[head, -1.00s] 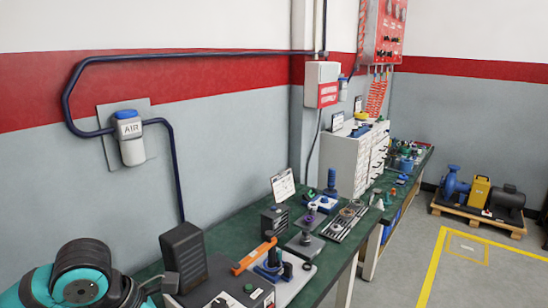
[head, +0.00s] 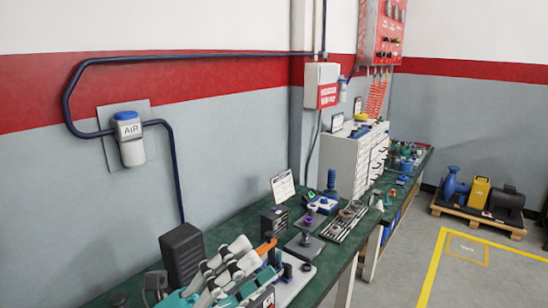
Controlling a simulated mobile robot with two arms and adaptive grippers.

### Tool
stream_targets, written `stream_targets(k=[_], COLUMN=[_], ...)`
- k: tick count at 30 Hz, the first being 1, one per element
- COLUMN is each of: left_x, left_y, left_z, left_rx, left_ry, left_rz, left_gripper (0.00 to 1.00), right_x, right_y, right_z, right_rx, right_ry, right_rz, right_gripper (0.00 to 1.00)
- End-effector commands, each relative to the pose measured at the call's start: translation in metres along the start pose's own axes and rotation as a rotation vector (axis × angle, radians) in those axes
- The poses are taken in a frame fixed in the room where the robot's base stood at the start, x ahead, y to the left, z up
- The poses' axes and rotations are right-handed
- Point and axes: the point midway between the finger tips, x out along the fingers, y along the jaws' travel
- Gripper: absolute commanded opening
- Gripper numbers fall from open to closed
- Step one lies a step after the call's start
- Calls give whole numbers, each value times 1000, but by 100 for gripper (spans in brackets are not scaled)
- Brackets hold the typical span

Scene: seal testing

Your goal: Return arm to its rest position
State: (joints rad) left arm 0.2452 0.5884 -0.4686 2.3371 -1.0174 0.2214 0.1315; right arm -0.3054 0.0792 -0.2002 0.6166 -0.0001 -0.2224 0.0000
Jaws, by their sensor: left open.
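My left gripper (head: 246,254) shows at the bottom of the head view, reaching in from the lower left over the near end of the green workbench (head: 230,222). It has teal, white and black links, and its two fingers are apart with nothing seen between them. It covers much of the test station with the orange lever (head: 267,246). Whether it touches anything there I cannot tell. My right gripper is not in view.
A black box (head: 182,254) stands just behind the gripper. A small dark rack (head: 274,219), a fixture with a purple top (head: 306,224) and a tray of rings (head: 345,222) stand further along. A white drawer cabinet (head: 343,163) is beyond.

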Motion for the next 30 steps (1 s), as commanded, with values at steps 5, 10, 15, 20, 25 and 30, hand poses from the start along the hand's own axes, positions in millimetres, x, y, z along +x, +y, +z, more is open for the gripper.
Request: stream_targets(k=[5, 10, 15, 20, 25, 30], left_x=[-63, -165, -262, -322, -361, -386], left_y=[28, 103, 174, 209, 224, 225], left_z=[88, 113, 70, 8, -54, -112], left_rx=[-394, -728, -1006, -1198, -1346, -1473], left_ry=[-613, -1142, -1564, -1827, -2009, -2143], left_rz=[-75, 11, 192, 376, 551, 725], left_gripper=[58, 58, 58, 58, 58, 58], right_x=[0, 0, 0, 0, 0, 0], right_y=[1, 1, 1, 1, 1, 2], right_z=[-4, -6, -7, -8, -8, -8], right_rx=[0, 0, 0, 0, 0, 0], right_ry=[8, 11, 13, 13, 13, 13], right_rz=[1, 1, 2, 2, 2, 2], right_gripper=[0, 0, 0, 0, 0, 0])
